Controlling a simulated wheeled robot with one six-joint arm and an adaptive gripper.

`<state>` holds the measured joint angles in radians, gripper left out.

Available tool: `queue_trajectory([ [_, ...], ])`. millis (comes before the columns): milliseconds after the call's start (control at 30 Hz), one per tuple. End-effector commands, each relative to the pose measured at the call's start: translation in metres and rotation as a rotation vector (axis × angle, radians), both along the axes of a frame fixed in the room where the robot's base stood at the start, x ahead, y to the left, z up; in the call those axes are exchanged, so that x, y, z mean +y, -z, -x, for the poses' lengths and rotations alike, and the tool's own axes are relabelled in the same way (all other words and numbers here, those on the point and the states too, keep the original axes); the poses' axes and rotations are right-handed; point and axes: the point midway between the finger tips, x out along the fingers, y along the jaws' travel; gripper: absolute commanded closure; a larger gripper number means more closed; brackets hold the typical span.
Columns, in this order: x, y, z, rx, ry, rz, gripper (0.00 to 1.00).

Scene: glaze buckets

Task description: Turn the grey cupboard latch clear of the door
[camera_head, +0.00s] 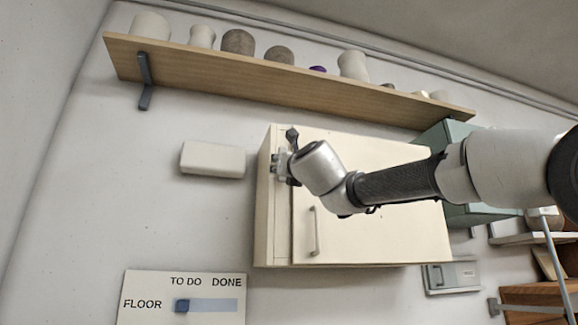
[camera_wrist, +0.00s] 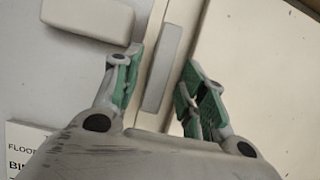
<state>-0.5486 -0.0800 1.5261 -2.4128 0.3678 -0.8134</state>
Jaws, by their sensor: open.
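The cream cupboard (camera_head: 375,240) hangs on the wall with its door (camera_head: 360,225) shut and a vertical bar handle (camera_head: 314,230) low on the door's left. My gripper (camera_head: 280,166) is at the cupboard's upper left front edge. In the wrist view my gripper (camera_wrist: 156,82) is open, its green-padded fingers on either side of a grey bar, which looks like the latch (camera_wrist: 163,68). The bar lies lengthwise along the door edge; I cannot tell if either finger touches it. In the head view a dark grey piece (camera_head: 292,135) shows just above my gripper, perhaps the latch's end.
A white box (camera_head: 212,160) is on the wall left of the cupboard. A wooden shelf (camera_head: 270,75) with several pots runs above. A board (camera_head: 150,285) with a blue slider (camera_head: 183,306) is below left. A green cabinet (camera_head: 445,135) stands behind my arm.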

Motion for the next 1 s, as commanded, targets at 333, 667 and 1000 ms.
queue_trajectory([
  [333,-0.019,0.027,0.066,-0.002,-0.002,-0.001,0.58],
  [667,-0.029,0.043,0.099,0.000,-0.001,0.000,0.58],
  [1000,-0.029,0.043,0.100,0.000,0.000,0.001,0.58],
])
